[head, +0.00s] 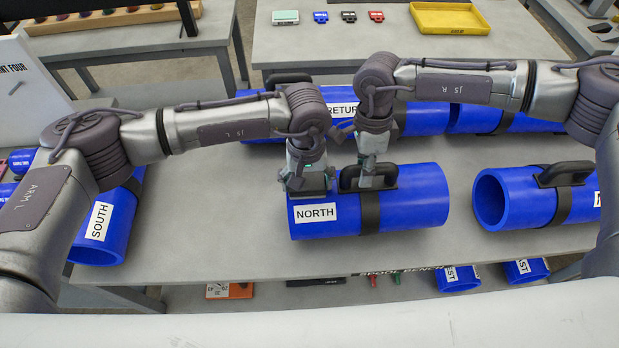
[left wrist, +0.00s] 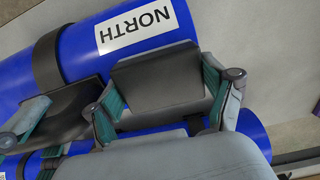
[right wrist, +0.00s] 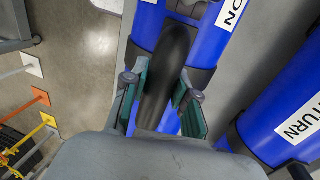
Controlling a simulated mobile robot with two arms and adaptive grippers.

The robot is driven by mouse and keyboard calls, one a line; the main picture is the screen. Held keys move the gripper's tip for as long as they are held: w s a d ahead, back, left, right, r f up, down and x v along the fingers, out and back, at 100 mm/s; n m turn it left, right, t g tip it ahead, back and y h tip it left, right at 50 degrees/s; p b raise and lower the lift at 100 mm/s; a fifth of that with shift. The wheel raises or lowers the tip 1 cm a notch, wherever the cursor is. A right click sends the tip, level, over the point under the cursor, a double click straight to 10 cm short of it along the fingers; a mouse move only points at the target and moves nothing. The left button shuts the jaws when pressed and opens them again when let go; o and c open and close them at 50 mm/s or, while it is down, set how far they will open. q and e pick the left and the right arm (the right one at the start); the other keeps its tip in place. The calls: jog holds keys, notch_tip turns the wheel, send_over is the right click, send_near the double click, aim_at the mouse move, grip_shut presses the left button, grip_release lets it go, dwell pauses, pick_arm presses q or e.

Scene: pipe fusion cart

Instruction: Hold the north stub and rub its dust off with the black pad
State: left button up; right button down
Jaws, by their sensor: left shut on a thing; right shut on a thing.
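The north stub (head: 420,205) is a blue pipe with a NORTH label, a black band and a black top handle, lying on the grey bench. My right gripper (head: 372,178) is shut on that handle; the handle (right wrist: 172,70) runs between its fingers in the right wrist view. My left gripper (head: 309,184) is shut on the black pad (left wrist: 156,84), over the stub's left end beside the label. The pad looks to be at the pipe's top surface; I cannot tell whether it touches. I can make out no dust on the visible blue surface.
A blue pipe with a handle (head: 515,200) lies close on the right. The SOUTH pipe (head: 112,222) lies at the left. The RETURN pipe (head: 420,118) lies behind my grippers. Bare bench (head: 220,220) shows between SOUTH and NORTH. A yellow tray (head: 450,18) stands on the back table.

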pick_arm(q)
jog(key=shift+a, duration=0.45)
jog(key=shift+r, duration=0.1)
jog(key=shift+w+r, duration=0.1)
jog(key=shift+r, duration=3.4)
jog(key=shift+f, duration=0.15)
jog(key=shift+d+f, duration=0.2)
jog(key=shift+f, duration=2.2)
jog(key=shift+f, duration=1.15)
jog(key=shift+d, duration=0.15)
